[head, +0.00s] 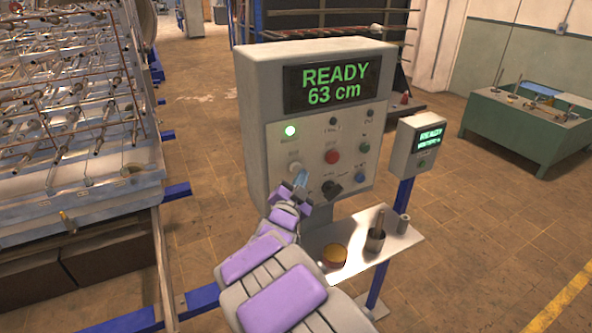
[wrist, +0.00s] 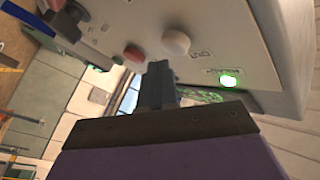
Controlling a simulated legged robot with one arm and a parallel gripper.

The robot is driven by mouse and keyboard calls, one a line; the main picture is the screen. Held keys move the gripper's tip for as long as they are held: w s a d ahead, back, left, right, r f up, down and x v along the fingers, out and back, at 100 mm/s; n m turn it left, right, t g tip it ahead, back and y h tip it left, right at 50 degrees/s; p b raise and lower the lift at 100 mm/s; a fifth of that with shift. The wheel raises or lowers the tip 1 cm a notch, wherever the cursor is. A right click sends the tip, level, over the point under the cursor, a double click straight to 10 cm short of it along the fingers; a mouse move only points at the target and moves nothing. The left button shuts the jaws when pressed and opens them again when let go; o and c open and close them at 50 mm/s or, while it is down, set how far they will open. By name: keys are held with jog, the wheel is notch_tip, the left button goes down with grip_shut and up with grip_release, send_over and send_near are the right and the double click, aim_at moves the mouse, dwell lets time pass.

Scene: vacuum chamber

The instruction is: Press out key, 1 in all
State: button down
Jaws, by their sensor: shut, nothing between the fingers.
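The grey control box (head: 257,75) shows "READY 63 cm" in green. A pale round button (head: 295,168) sits on its panel, below the lit green lamp (head: 290,131) and left of the red button (head: 331,157). In the wrist view the pale button (wrist: 175,42) has a small label beside it that seems to read "OUT". My gripper (head: 301,180) is just in front of the panel, slightly below the pale button in the head view. In the wrist view its fingers (wrist: 160,75) are shut and empty, close to the pale and red buttons. I cannot tell whether they touch the panel.
A black knob (head: 331,188) and a blue button (head: 360,176) are close to my gripper. A smaller display box (head: 404,150) stands right. A metal rack (head: 75,120) fills the left.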

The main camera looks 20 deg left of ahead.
jog(key=shift+w+a+r, duration=0.1)
jog(key=shift+w+a, duration=0.15)
jog(key=shift+a, duration=0.05)
